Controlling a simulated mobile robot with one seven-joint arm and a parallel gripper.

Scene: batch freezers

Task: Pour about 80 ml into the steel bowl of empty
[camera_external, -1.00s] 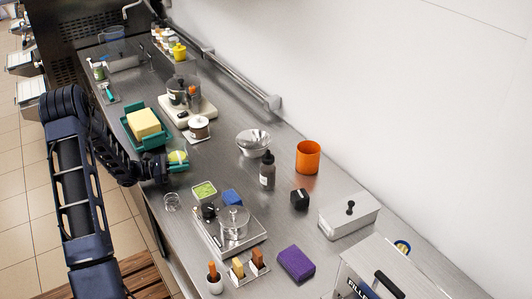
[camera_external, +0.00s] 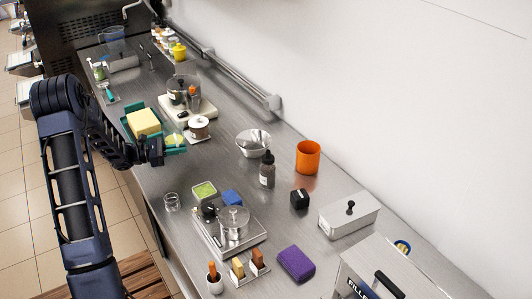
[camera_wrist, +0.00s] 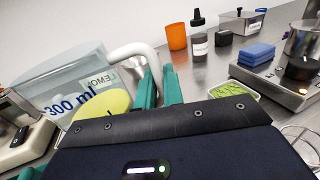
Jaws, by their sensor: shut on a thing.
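My gripper (camera_external: 163,150) is over the left edge of the steel counter. In the wrist view its teal fingers (camera_wrist: 160,86) are shut on the white handle of a clear jug (camera_wrist: 62,82). The jug is marked 300 ml and LEMON and has yellow-green contents low in it. In the external view the jug is small and hard to make out against the teal tray. The steel bowl (camera_external: 253,146) sits on the counter to the right of my gripper, apart from the jug, and looks empty.
A teal tray with a yellow block (camera_external: 144,122) and a white lidded tub (camera_external: 199,129) are close to my gripper. A dark dropper bottle (camera_external: 267,173) stands before the bowl, and an orange cup (camera_external: 308,157) right of it. A small pot (camera_external: 234,222) sits on a scale-like unit.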

